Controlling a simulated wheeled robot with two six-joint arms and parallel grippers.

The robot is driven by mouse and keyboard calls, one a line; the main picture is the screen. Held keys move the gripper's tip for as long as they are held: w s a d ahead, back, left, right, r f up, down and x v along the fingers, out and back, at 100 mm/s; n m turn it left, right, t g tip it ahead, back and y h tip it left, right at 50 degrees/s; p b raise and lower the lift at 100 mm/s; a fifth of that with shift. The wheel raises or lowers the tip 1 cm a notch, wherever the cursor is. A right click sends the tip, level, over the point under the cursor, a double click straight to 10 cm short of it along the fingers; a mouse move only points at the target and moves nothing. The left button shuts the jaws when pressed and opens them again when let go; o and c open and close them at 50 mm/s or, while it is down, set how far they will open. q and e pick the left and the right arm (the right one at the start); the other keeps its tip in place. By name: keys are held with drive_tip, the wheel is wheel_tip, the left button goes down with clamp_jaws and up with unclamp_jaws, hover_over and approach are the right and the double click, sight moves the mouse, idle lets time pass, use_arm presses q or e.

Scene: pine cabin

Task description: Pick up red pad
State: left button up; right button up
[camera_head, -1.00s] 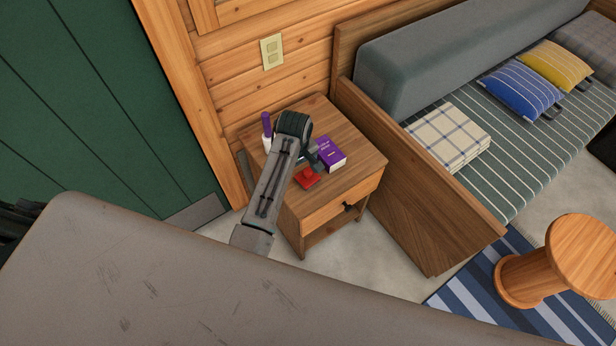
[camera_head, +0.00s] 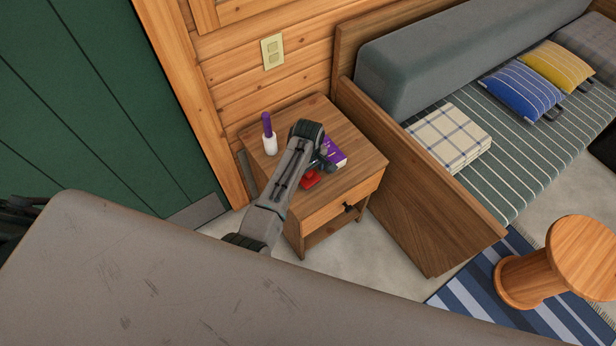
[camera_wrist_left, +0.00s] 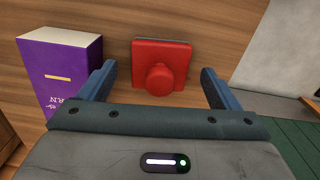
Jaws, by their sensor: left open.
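The red pad (camera_wrist_left: 160,60) is a flat red square with a round red knob on it and a dark edge. It lies on the wooden nightstand, and in the head view the red pad (camera_head: 309,180) is partly hidden by my left arm. My left gripper (camera_wrist_left: 160,85) is open and empty in the left wrist view. Its two blue fingers stand apart to either side of the pad's knob, and I cannot tell the height above it. In the head view my left gripper (camera_head: 318,166) is over the nightstand (camera_head: 345,135). My right gripper is not in view.
A purple box (camera_head: 336,152) stands beside the pad; the purple box (camera_wrist_left: 62,72) is close to a finger in the wrist view. A white and purple bottle (camera_head: 269,138) stands at the nightstand's left. A wooden bench end (camera_head: 410,190) borders it on the right.

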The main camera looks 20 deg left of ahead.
use_arm(q)
drive_tip(key=shift+f, duration=0.75)
drive_tip(key=c, duration=1.1)
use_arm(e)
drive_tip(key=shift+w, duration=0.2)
